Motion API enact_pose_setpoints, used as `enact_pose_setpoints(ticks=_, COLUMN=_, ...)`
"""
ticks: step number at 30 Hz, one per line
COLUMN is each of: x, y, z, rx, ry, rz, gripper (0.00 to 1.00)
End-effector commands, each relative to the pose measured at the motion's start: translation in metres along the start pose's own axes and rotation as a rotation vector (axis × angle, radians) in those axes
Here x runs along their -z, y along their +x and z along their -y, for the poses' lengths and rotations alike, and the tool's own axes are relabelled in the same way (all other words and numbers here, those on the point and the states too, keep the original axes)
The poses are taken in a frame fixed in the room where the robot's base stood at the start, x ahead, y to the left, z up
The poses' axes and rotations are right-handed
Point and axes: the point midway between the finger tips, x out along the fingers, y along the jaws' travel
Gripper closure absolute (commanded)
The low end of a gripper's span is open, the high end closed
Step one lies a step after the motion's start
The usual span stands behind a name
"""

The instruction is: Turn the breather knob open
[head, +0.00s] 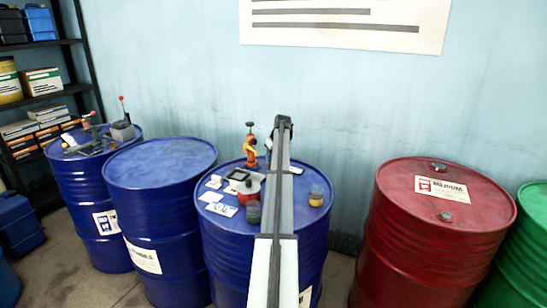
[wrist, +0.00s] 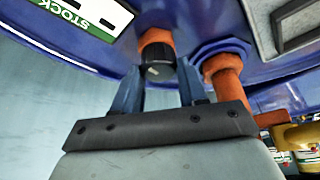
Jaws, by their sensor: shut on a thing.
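The breather knob (wrist: 155,50) shows in the wrist view as a small dark cap with an orange part, on the blue drum (wrist: 105,60). My gripper (wrist: 160,72) has its two blue-grey fingers on either side of the knob and is shut on it. A pointer or mark on the knob's end is too small to read clearly. In the head view my arm crosses the top of the middle blue drum (head: 222,250) and hides the knob and my fingertips.
An orange hand pump (head: 250,152) stands on the same drum; its pipe (wrist: 226,85) is close right of my fingers. A red drum (head: 400,240) stands right.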

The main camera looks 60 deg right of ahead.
Motion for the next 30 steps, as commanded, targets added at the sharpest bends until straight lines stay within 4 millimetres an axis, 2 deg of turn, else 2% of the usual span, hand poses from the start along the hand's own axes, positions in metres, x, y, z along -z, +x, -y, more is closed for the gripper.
enact_pose_setpoints(ticks=8, x=0.0, y=0.0, z=0.0, rx=-0.003, ry=0.008, rz=0.0, gripper=0.89)
enact_pose_setpoints(ticks=9, x=0.0, y=0.0, z=0.0, rx=-0.003, ry=0.008, rz=0.0, gripper=0.57)
enact_pose_setpoints(ticks=17, x=0.0, y=0.0, z=0.0, rx=-0.003, ry=0.006, rz=0.0, gripper=0.33)
enact_pose_setpoints(ticks=26, x=0.0, y=-0.002, z=0.0, rx=-0.002, ry=0.006, rz=0.0, gripper=0.33)
enact_pose_setpoints(ticks=30, x=0.0, y=-0.015, z=0.0, rx=-0.002, ry=0.006, rz=0.0, gripper=0.33)
